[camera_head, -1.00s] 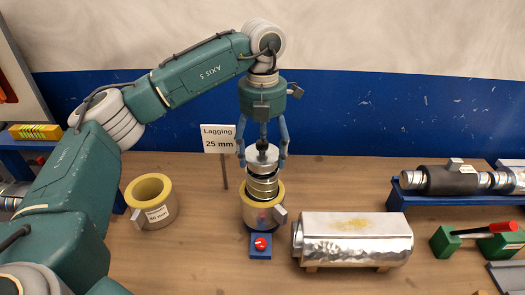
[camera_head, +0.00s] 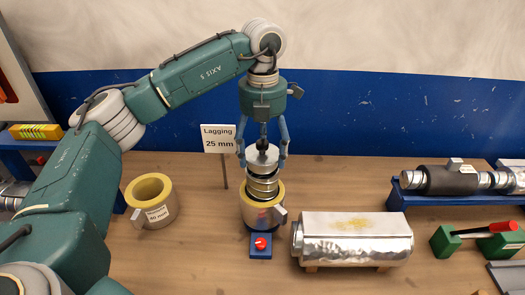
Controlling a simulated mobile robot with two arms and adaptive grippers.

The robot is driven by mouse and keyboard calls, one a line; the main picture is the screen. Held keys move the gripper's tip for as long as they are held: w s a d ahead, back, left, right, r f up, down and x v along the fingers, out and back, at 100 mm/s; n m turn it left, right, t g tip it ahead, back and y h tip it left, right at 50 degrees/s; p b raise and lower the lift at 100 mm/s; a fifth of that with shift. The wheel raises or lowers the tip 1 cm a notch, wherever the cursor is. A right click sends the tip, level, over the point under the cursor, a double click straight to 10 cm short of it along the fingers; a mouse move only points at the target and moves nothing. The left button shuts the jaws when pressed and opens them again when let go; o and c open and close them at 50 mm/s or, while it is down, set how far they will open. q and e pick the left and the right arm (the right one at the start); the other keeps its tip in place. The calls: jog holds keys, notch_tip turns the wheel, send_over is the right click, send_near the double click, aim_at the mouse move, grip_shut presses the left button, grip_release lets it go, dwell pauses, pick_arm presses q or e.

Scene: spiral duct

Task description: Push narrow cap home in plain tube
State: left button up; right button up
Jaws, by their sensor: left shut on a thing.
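My left gripper (camera_head: 263,152) points straight down and is shut on the narrow cap (camera_head: 262,155), a silver metal cap with a dark knob. The cap sits above stacked metal rings (camera_head: 263,184), in line with the plain tube (camera_head: 262,209), a tan lagging ring with a yellow rim standing in a blue holder. I cannot tell where the cap ends and the metal below it begins. My right gripper is not in view.
A yellow-rimmed lagging ring (camera_head: 151,199) stands at left. A sign reading 25 mm (camera_head: 219,139) stands behind. A foil-wrapped duct (camera_head: 355,238) lies at right. A blue rack (camera_head: 455,197) holds a dark sleeve. The blue base has a red knob (camera_head: 261,243).

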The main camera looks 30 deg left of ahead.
aim_at(262, 155)
pick_arm(q)
jog(key=shift+f+b, duration=1.4)
jog(key=shift+f, duration=0.7)
jog(key=o, duration=1.3)
jog(key=shift+o, duration=0.2)
jog(key=shift+r, duration=0.25)
notch_tip(262, 155, up, 12)
jog(key=shift+f, duration=0.15)
